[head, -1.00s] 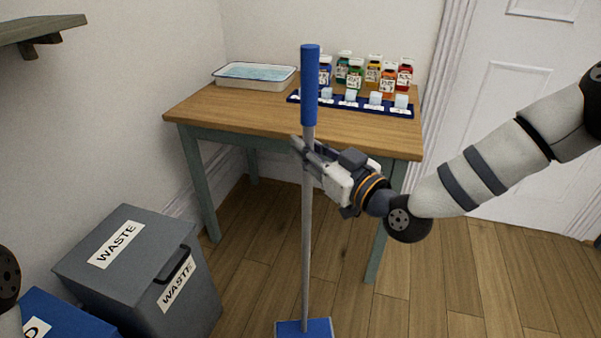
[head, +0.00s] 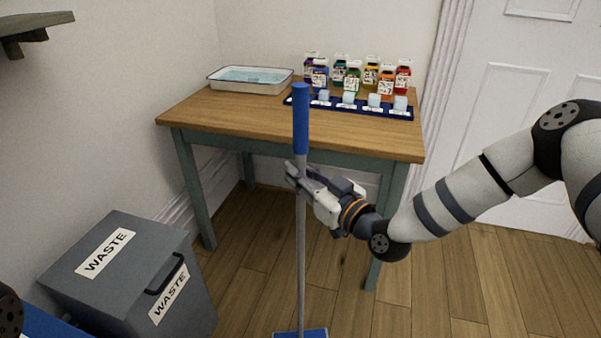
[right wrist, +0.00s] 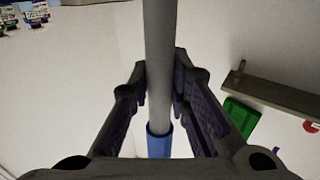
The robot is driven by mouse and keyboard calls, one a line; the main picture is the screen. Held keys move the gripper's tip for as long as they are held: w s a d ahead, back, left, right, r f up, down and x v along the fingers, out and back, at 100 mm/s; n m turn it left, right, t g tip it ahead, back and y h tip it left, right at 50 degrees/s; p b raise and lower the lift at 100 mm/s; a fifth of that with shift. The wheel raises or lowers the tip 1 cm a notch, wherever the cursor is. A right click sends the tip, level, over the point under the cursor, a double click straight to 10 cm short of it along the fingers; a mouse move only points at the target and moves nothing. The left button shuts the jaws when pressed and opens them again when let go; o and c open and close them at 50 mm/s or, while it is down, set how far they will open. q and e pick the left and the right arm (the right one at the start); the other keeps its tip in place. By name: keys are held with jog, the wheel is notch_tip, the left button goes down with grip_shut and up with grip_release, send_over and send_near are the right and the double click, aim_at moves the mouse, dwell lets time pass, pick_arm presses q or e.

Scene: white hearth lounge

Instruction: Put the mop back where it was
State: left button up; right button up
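The mop (head: 300,235) stands upright in the middle of the head view, with a blue grip (head: 300,118) on top, a grey pole and a blue head (head: 301,334) low at the bottom edge. My right gripper (head: 299,172) is shut on the pole just below the blue grip. In the right wrist view both fingers (right wrist: 160,85) press against the pole from either side. The mop head's underside and its contact with the floor are cut off by the frame. My left gripper is not in view.
A wooden table (head: 210,115) stands behind the mop, holding a white tray (head: 250,87), several labelled bottles (head: 352,80) and a blue rack (head: 335,107). A grey waste bin (head: 135,255) is at lower left. A shelf (head: 35,25) juts out at upper left. Wooden floor (head: 455,290) is clear at right.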

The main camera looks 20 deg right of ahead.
jog(key=o, duration=0.4)
